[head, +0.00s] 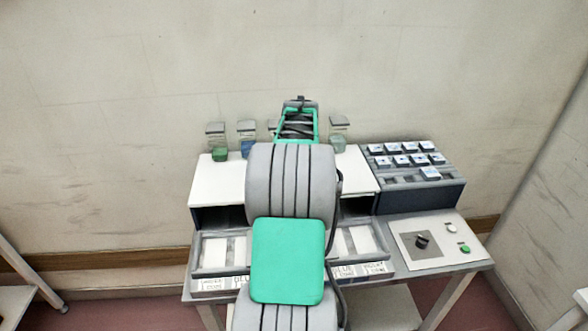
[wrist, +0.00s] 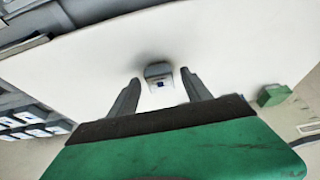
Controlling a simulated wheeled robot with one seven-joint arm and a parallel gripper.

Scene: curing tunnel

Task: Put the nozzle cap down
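A small grey-and-white piece with a dark blue mark, which I take to be the nozzle cap (wrist: 158,76), shows in the wrist view. It appears to stand on a white surface (wrist: 235,45). My gripper (wrist: 161,78) has one finger on each side of it, with a visible gap at both sides. The fingers are apart and do not appear to touch the piece. In the head view my arm hides the piece and the fingertips.
A grey rack (head: 447,193) with several white-and-blue pieces stands right of the white shelf top (head: 222,182). Several jars, one green (head: 217,141), line the back. A control panel (head: 432,242) is at right.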

